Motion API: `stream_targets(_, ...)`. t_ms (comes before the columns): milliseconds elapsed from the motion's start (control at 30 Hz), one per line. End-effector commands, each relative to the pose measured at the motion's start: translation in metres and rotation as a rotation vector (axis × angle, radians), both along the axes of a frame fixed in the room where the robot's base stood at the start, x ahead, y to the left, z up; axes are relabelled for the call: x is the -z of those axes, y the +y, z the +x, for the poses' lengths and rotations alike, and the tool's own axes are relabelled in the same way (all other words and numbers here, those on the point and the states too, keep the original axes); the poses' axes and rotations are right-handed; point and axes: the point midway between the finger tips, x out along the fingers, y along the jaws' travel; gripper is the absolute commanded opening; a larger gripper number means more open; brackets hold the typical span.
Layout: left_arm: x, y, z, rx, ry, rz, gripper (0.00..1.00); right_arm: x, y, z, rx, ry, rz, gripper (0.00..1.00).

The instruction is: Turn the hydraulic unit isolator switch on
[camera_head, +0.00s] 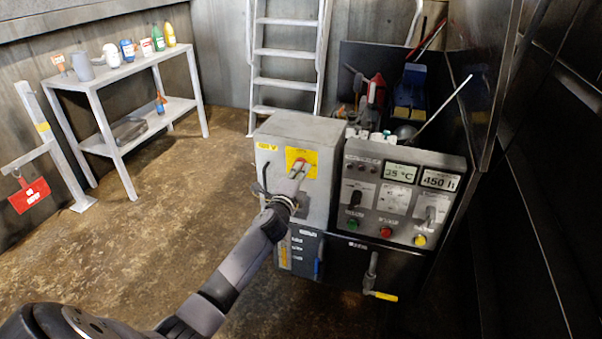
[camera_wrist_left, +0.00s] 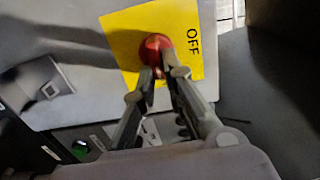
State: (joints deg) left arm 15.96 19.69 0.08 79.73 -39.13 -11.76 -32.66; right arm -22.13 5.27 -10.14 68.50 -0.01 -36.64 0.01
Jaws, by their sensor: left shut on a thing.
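The isolator switch is a red knob (camera_wrist_left: 155,46) on a yellow plate (camera_wrist_left: 120,40) marked OFF, in the left wrist view. In the head view the yellow plate (camera_head: 311,160) is on the front of a grey cabinet (camera_head: 308,131), and the red knob (camera_head: 300,161) shows just above the fingertips. My left gripper (camera_head: 297,171) reaches the plate from the front. In the left wrist view its two fingers (camera_wrist_left: 160,75) are close together at the knob and shut on it; they hide its lower part. My right gripper is in neither view.
A control panel (camera_head: 398,200) with displays, knobs and coloured buttons stands right of the cabinet. A lever with a yellow grip (camera_head: 380,295) sticks out below it. A shelf (camera_head: 130,84) with bottles and a ladder (camera_head: 287,52) stand at the back.

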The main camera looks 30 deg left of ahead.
Motion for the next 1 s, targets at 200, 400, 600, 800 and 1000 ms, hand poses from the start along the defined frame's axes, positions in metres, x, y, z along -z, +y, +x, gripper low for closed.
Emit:
stream_targets(200, 0.001, -0.0003, -0.0001, 0.001, 0.004, 0.014, 0.0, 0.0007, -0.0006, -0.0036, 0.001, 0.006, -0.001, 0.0)
stream_targets(400, 0.0011, -0.0004, -0.0001, 0.001, 0.004, 0.013, 0.0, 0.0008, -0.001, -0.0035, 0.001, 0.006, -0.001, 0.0)
stream_targets(600, 0.0011, -0.0003, -0.0001, 0.0, 0.005, 0.012, 0.19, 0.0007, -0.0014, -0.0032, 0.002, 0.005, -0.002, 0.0)
stream_targets(800, 0.0007, -0.0002, -0.0001, 0.0, 0.004, 0.011, 0.31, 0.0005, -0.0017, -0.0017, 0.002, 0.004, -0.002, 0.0)
stream_targets(1000, 0.0004, -0.0002, -0.0001, 0.0, 0.004, 0.01, 0.31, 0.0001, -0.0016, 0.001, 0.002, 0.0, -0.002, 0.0)
